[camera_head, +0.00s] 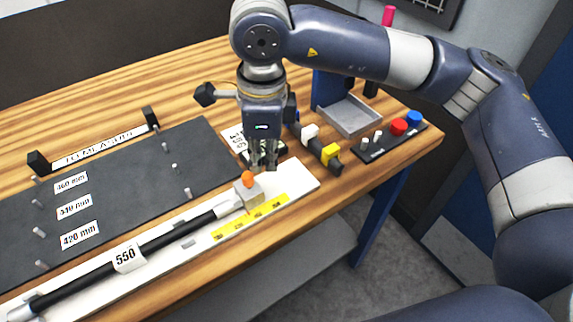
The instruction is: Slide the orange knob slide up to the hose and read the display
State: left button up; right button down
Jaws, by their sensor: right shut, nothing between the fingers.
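The orange knob (248,177) sits on a small grey slide block (250,194) on the white gauge board (300,176). The black hose (180,233), tagged 550, lies along the board to the left. Its pale right end fitting (228,207) comes up close to the block; I cannot tell whether they touch. My right gripper (264,165) points down just behind and right of the knob, shut and empty. A white panel with large dark digits (236,138), perhaps the display, is partly hidden behind the gripper, and I cannot read it fully. My left gripper is not in view.
A yellow scale strip (250,216) runs along the board's front. A dark pegged plate (120,185) with length labels lies left. At right are a grey tray (348,115), a black-and-yellow tool (325,152) and red and blue buttons (399,126). The table's front edge is close.

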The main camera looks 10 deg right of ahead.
jog(key=shift+s+d+f+g+h+b, duration=0.1)
jog(key=shift+s+d+f+b, duration=0.1)
jog(key=shift+f, duration=0.3)
jog(key=shift+s+d+f+g+h+b, duration=0.1)
jog(key=shift+s+d+f, duration=0.05)
jog(key=shift+f, duration=0.35)
jog(key=shift+s+d+f+g+h+b, duration=0.1)
jog(key=shift+s+d+f, duration=0.1)
jog(key=shift+f, duration=0.3)
jog(key=shift+w+r+p, duration=0.35)
jog(key=shift+r+p, duration=0.15)
jog(key=shift+r, duration=0.35)
jog(key=shift+w+r+p, duration=0.3)
jog(key=shift+r+p, duration=0.2)
jog(key=shift+r, duration=0.3)
notch_tip(320, 180, up, 4)
jog(key=shift+p, duration=0.85)
